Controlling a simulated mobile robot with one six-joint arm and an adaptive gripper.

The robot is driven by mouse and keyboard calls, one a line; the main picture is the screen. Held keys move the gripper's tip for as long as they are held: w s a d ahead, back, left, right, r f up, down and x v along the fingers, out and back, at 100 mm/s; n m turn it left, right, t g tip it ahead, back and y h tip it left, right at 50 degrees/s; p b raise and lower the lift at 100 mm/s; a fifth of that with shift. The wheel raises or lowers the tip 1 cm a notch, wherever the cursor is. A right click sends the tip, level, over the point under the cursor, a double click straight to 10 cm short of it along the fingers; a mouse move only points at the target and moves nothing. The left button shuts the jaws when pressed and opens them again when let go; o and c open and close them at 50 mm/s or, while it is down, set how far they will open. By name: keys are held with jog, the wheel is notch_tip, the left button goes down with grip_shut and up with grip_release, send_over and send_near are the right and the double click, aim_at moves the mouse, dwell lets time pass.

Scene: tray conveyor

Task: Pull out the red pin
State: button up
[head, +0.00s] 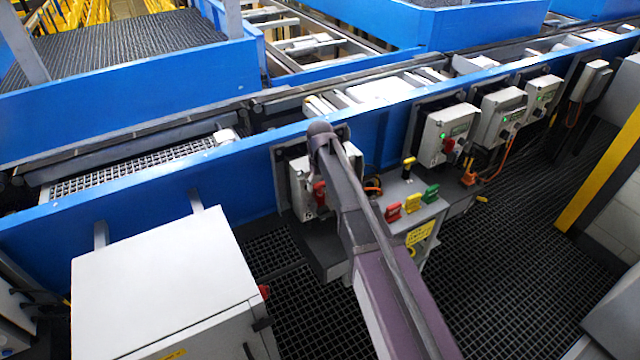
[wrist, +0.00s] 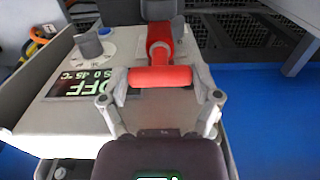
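The red pin (wrist: 160,76) has a crossbar and a round shaft that runs away from my wrist camera toward a dark holder. My gripper (wrist: 161,80) has one finger at each end of the crossbar. Both fingers appear to touch it, so it looks shut on the pin. In the head view my arm partly covers a grey box on the blue conveyor side. The red pin (head: 319,192) shows at that box, left of my arm. The fingertips are hidden there.
The panel carries a knob (wrist: 89,44) and a lit display (wrist: 85,87). Red, yellow and green handles (head: 413,202) stand on a ledge right of my arm. A white cabinet (head: 160,285) stands at the front left. Dark grating (head: 510,220) is clear at the right.

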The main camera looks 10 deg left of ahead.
jog(key=shift+c, duration=1.4)
jog(key=shift+r+p, duration=3)
jog(key=shift+r, duration=0.05)
jog(key=shift+r+p, duration=1.85)
